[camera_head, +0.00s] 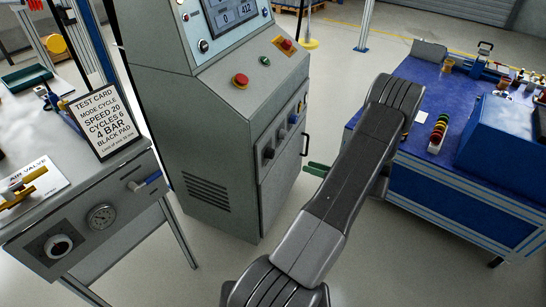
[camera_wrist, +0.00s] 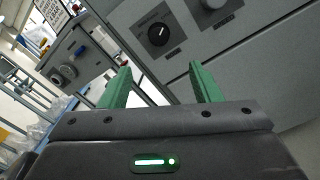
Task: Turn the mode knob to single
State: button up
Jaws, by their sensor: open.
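A black round knob (camera_wrist: 158,34) with a white pointer mark sits on the grey panel in the wrist view, just beyond my fingertips. Its pointer tilts up and to the right; the small lettering around it is too blurred to read. My gripper (camera_wrist: 159,68) is open, with its two green fingers apart and nothing between them. The knob is ahead of the gap, apart from the fingers. In the head view several dark knobs (camera_head: 268,152) line the cabinet's right-hand face, and a green finger (camera_head: 317,168) shows beside my arm, which hides the rest of the gripper.
The grey control cabinet (camera_head: 205,130) carries a red stop button (camera_head: 240,80) and a door handle (camera_head: 305,145). A second knob (camera_wrist: 213,3) is at the wrist view's top edge. A test card (camera_head: 101,122) reads "mode cycle". A blue bench (camera_head: 460,195) stands right.

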aim_at(273, 155)
jog(key=x, duration=1.3)
jog(key=shift+a+b, duration=0.3)
jog(key=shift+b, duration=0.1)
jog(key=shift+c, duration=0.5)
jog(key=c, duration=0.9)
